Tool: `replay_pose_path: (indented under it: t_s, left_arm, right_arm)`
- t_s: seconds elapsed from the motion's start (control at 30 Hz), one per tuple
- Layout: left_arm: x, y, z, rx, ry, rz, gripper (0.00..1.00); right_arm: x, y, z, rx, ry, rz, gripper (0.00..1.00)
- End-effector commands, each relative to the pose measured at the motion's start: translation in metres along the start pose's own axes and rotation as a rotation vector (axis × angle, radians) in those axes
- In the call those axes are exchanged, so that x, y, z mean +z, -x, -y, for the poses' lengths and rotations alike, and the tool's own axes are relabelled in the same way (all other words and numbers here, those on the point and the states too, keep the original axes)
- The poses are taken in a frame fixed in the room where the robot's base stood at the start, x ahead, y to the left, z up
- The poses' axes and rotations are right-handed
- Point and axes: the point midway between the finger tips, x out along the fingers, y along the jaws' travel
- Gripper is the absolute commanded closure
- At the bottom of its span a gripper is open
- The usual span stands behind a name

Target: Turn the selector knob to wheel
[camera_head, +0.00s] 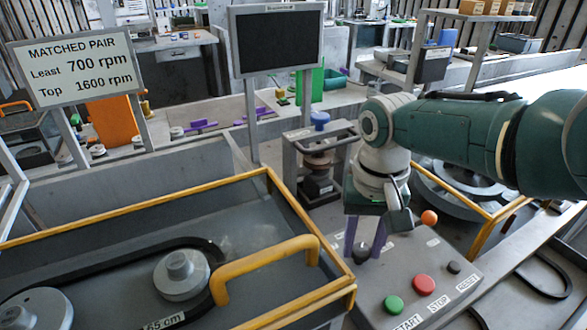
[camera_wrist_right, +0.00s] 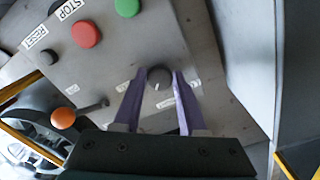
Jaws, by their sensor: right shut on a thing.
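The dark selector knob (camera_head: 361,253) sits on the grey control panel (camera_head: 385,273), behind the green button. It also shows in the right wrist view (camera_wrist_right: 159,76), with a small white mark on the side toward the gripper. My right gripper (camera_head: 363,240) comes down from above with two purple fingers. In the right wrist view the fingers (camera_wrist_right: 160,84) stand on either side of the knob, closed on it. Small white labels lie around the knob, partly covered by the fingers and too small to read. My left gripper is out of view.
On the panel are a green START button (camera_head: 393,305), a red STOP button (camera_head: 424,285) and a dark RESET button (camera_head: 454,267). A yellow-framed guard (camera_head: 300,215) with a handle lies left. The screen (camera_head: 276,40) is dark.

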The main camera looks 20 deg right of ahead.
Motion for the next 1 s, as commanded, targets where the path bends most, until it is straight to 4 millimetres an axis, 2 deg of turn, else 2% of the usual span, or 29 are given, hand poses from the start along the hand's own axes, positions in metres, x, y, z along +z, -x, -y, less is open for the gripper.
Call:
replay_pose_path:
  t_s: [0.6,1.0]
  left_arm:
    - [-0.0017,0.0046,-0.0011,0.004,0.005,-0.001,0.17]
    - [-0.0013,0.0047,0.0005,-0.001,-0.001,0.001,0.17]
  right_arm:
    - [-0.0009,0.0013,0.0030,-0.002,-0.551,0.001,1.00]
    - [-0.0014,0.0011,0.0034,-0.002,-0.739,0.000,1.00]
